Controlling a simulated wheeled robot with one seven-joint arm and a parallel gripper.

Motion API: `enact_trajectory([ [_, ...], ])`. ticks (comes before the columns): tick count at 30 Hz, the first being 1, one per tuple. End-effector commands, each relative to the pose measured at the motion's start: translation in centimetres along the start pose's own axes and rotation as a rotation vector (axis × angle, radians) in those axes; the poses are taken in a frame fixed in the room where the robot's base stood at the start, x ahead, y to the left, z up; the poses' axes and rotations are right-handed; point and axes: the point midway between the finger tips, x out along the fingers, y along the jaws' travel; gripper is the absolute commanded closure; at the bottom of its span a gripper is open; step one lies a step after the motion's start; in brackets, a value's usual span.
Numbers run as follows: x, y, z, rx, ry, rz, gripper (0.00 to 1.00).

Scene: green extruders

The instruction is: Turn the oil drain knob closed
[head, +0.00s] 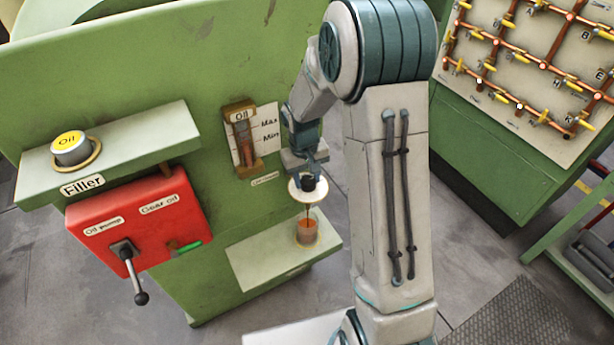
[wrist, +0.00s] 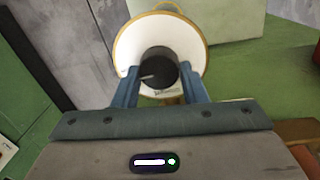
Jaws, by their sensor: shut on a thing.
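The oil drain knob is a dark round knob (wrist: 158,70) in front of a white round disc with a yellowish rim (wrist: 190,38). In the wrist view my gripper (wrist: 160,80) has its two blue fingers on either side of the knob, shut on it. A light pointer mark shows on the knob's left part. In the head view my gripper (head: 306,172) is at the white disc (head: 308,192) on the green machine. A thin dark stream runs down below the disc into a glass (head: 307,230) with orange-brown liquid.
The glass stands on a pale green shelf (head: 262,256). Left of my arm are an oil gauge (head: 243,140), a red box with a lever (head: 140,225) and a filler cap (head: 72,150). A pipe panel (head: 535,60) stands at right. Grey floor lies between.

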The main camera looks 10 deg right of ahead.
Motion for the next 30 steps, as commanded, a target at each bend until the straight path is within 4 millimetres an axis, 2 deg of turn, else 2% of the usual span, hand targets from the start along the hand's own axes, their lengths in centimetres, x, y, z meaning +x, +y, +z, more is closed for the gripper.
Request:
enact_trajectory([
  [8,0.04,0.02,0.02,-0.195,0.014,0.001,0.84],
  [30,-0.25,-0.07,0.26,-0.896,0.058,0.001,0.84],
])
